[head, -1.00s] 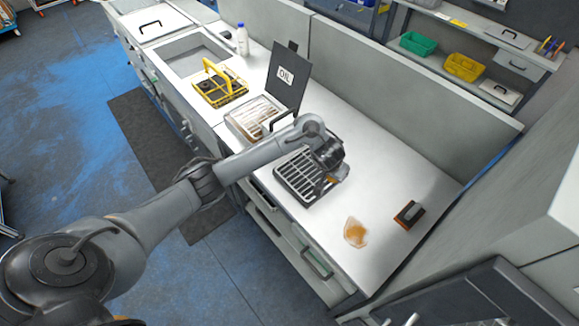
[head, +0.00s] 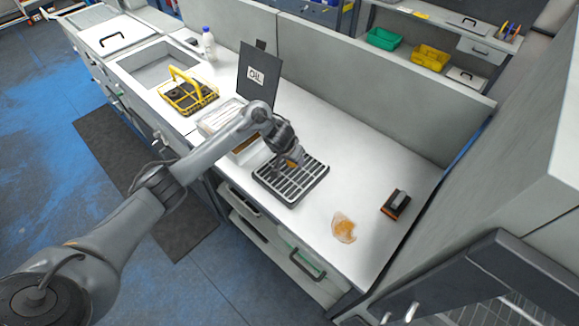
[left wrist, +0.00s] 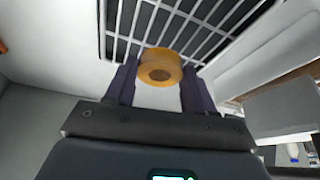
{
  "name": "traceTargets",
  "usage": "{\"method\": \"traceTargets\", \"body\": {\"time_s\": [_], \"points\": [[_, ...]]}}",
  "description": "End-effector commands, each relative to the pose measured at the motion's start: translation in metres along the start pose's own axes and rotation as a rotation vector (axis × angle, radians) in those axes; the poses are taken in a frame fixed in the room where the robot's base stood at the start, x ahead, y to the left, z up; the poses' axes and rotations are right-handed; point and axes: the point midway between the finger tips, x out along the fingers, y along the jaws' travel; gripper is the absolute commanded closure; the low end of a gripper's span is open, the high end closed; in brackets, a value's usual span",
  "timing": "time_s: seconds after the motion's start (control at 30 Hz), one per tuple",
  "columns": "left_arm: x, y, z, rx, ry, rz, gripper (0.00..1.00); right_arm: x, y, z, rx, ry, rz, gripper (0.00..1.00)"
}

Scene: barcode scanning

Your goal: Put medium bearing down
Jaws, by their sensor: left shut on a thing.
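The medium bearing (left wrist: 162,56) is an orange-brown ring with a dark hole, held between the fingers of my left gripper (left wrist: 160,85) in the left wrist view. In the head view, the left gripper (head: 292,160) is over the back part of a dark slatted rack (head: 300,192), and a bit of the orange bearing (head: 297,163) shows below it. The rack's bars (left wrist: 205,22) also show just beyond the bearing in the left wrist view. I cannot tell whether the bearing touches the bars. My right gripper is not in view.
A yellow basket (head: 190,97) is further left. An orange-brown puddle (head: 343,228) and a dark-and-orange block (head: 396,204) lie to the right. The bench behind the rack is clear.

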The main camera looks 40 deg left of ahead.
Motion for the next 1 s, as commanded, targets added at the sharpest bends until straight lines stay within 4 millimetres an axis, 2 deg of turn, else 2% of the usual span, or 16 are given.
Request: {"method": "traceTargets", "body": {"time_s": [0.23,0.53,0.97,1.0], "points": [[0.009,-0.009,0.004,0.000,-0.001,0.000,0.87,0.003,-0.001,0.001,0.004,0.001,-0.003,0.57],[0.040,-0.009,0.017,0.001,0.000,0.000,0.87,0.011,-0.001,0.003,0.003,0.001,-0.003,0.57],[0.044,-0.009,0.019,0.000,0.000,0.000,0.87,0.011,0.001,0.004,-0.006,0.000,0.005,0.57],[0.045,-0.009,0.019,0.000,-0.001,0.000,0.45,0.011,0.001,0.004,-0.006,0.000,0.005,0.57]]}}
